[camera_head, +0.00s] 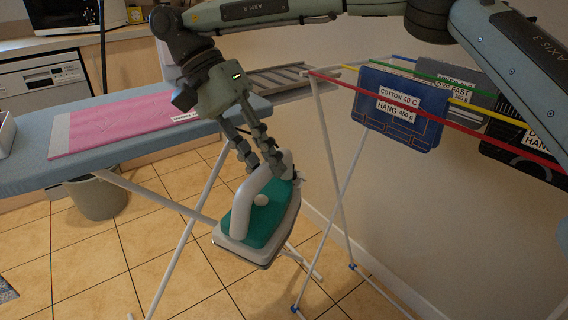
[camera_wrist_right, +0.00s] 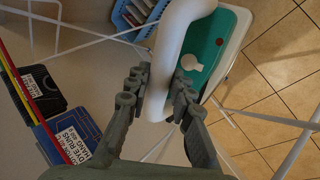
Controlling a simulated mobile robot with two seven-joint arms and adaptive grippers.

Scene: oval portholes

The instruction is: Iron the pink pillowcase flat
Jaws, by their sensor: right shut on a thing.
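My right gripper (camera_head: 262,160) is shut on the white handle of the iron (camera_head: 268,218), a white and teal one. It holds the iron in the air, tilted, in front of the right end of the ironing board (camera_head: 30,178). In the right wrist view the fingers (camera_wrist_right: 158,98) sit on both sides of the handle of the iron (camera_wrist_right: 215,50). The pink pillowcase (camera_head: 115,128) lies on the blue board at the left, apart from the iron, and looks mostly flat. A white label is at its right end, partly next to my arm. My left gripper is not in view.
A slatted metal rest (camera_head: 285,80) extends from the board's right end. A drying rack (camera_head: 335,170) with coloured rails stands at the right, carrying a blue labelled cloth (camera_head: 398,118) and dark cloths. A bin (camera_head: 98,198) stands under the board. Tiled floor lies below the iron.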

